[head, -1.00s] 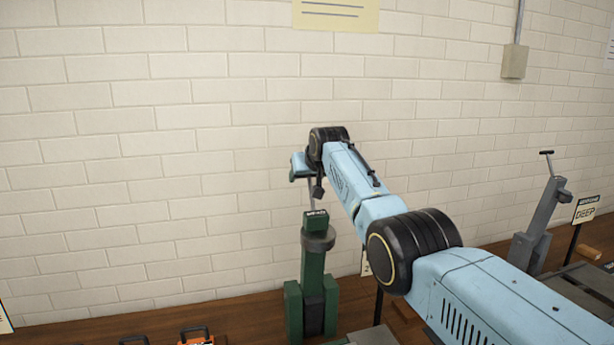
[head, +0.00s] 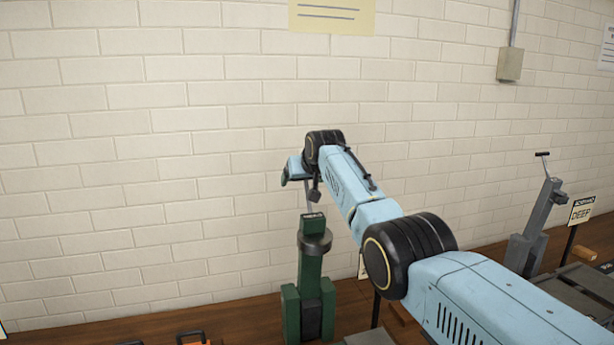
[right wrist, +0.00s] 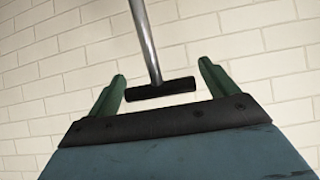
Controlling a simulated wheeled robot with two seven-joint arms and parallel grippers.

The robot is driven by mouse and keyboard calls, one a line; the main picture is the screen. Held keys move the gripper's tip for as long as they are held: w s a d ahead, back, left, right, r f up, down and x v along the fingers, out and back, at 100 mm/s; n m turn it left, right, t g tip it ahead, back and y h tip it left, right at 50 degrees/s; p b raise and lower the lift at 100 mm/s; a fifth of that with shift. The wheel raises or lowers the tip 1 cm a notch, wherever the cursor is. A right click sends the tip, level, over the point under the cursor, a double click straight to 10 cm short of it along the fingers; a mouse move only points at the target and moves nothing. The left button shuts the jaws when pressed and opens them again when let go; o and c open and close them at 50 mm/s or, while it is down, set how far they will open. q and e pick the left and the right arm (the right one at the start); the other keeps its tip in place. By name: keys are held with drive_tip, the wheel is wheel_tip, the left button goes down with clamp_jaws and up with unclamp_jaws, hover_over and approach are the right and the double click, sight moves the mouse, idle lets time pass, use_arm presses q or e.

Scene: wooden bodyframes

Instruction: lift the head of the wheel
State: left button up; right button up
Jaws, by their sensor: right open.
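The wheel is a green upright machine (head: 311,262) on the wooden surface, below my right gripper. A thin metal rod (head: 309,196) rises from its top. In the right wrist view the rod (right wrist: 146,40) ends in a black T-handle (right wrist: 160,90). My right gripper (head: 287,179) is at the height of the rod's upper end. In the right wrist view its two green fingers (right wrist: 162,88) are spread, with the T-handle showing between them and apart from both. Whether the handle is level in depth with the fingertips I cannot tell. My left gripper is out of view.
A grey machine (head: 530,235) with its own T-handle stands at the right, beside a sign (head: 581,210) reading "DEEP". Orange and black items (head: 192,338) show at the bottom edge. A white brick wall (head: 150,150) stands behind; the space left of the green machine is clear.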

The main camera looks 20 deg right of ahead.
drive_tip(key=shift+s+r+b, duration=0.4)
drive_tip(key=shift+s+b, duration=0.1)
drive_tip(key=b+v, duration=0.3)
drive_tip(key=v, duration=0.9)
drive_tip(key=shift+a, duration=0.15)
drive_tip(key=shift+f, duration=0.1)
